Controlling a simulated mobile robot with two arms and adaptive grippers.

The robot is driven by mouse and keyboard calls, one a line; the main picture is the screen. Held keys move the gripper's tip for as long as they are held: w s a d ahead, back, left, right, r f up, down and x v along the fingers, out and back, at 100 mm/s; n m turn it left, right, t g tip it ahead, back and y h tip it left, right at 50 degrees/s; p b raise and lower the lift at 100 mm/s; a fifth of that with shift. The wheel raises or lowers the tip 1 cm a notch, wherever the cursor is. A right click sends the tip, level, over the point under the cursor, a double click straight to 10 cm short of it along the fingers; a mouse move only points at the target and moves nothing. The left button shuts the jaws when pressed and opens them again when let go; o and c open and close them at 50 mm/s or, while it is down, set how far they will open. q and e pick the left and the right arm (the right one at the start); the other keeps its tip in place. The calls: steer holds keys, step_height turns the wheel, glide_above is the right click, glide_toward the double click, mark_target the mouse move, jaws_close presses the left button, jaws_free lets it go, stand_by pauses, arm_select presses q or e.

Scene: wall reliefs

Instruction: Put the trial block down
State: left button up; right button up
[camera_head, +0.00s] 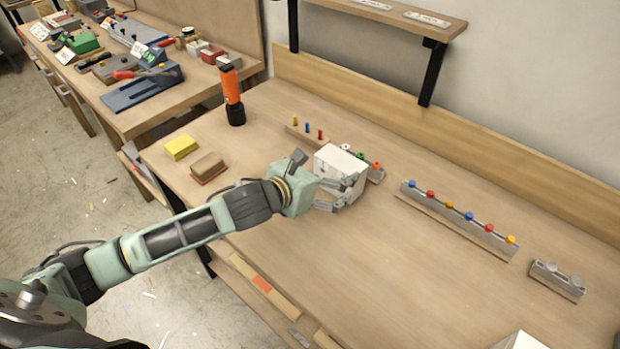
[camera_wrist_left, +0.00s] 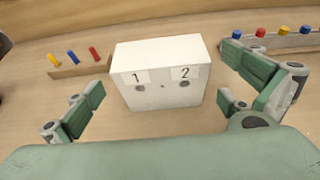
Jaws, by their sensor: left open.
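The trial block (camera_head: 336,161) is a white box on the wooden table, in front of a peg rail. In the left wrist view the white block (camera_wrist_left: 158,75) stands upright, with labels 1 and 2 above two dark round holes. My left gripper (camera_head: 342,200) is at the block's near side. In the left wrist view its fingers (camera_wrist_left: 160,108) are spread wide, one on each side of the block, with gaps visible. The block's underside is hidden. My right gripper is not in view.
Coloured pegs stand on a strip (camera_head: 305,133) behind the block. A long peg rail (camera_head: 455,220) and a small grey holder (camera_head: 557,280) are to the right. An orange flashlight (camera_head: 232,95), yellow sponge (camera_head: 181,147) and brown block (camera_head: 208,167) stand left. The table's front middle is clear.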

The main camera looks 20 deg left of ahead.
arm_select(q)
steer(key=v, duration=0.8)
steer(key=shift+b, duration=0.3)
